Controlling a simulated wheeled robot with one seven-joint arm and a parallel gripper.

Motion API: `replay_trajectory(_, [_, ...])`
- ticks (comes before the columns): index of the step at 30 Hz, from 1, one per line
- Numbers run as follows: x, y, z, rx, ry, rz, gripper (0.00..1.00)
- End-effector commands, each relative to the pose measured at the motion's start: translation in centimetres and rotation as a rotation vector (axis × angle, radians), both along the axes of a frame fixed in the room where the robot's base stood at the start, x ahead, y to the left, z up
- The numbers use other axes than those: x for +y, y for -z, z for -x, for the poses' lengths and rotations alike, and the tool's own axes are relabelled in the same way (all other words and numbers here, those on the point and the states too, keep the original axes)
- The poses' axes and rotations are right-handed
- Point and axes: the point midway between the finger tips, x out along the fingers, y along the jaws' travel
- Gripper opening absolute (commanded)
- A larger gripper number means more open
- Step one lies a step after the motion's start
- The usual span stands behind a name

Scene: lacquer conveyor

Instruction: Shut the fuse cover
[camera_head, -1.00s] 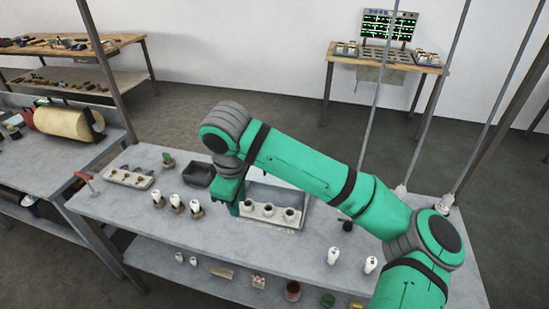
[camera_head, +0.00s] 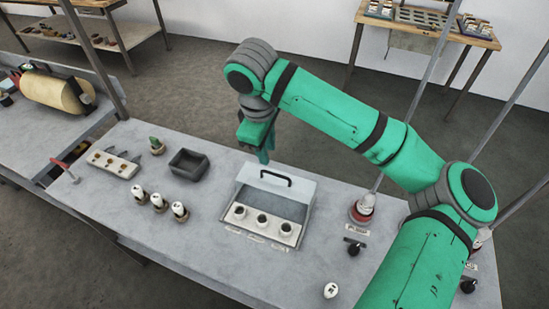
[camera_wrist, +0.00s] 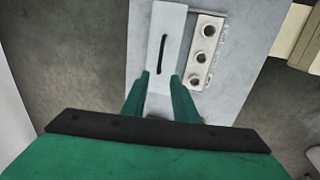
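The fuse box (camera_head: 305,228) stands on the grey bench with three white round sockets in a row inside. Its pale grey fuse cover (camera_head: 301,187) stands raised at the back of the box, with a black bar handle (camera_head: 276,178) on it. The cover (camera_wrist: 171,20) and its handle (camera_wrist: 161,54) also show in the wrist view, left of the sockets (camera_wrist: 207,52). My gripper (camera_wrist: 159,76) is open and empty, its two fingers apart on either side of the cover's near end in the picture. In the head view, my gripper (camera_head: 264,157) is above and behind the cover; contact cannot be told.
A dark open bin (camera_head: 189,165) and several white fuses (camera_head: 157,203) stand left of the box. The bench front is mostly clear.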

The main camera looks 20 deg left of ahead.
Motion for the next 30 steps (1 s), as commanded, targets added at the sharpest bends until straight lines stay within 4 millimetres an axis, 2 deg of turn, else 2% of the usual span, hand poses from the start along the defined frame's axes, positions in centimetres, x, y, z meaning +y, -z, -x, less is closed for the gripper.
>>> replay_trajectory(5, [-0.1,2.1,-0.4,0.002,0.001,0.001,0.26])
replay_trajectory(12, [0.0,6.3,-1.2,0.002,0.000,0.001,0.26])
replay_trajectory(18, [-0.1,9.0,-1.7,0.002,0.001,0.001,0.26])
replay_trajectory(24, [-0.1,10.2,-2.0,0.001,0.000,0.000,0.26])
replay_trajectory(30, [-0.1,10.4,-2.0,0.000,0.001,0.000,0.26])
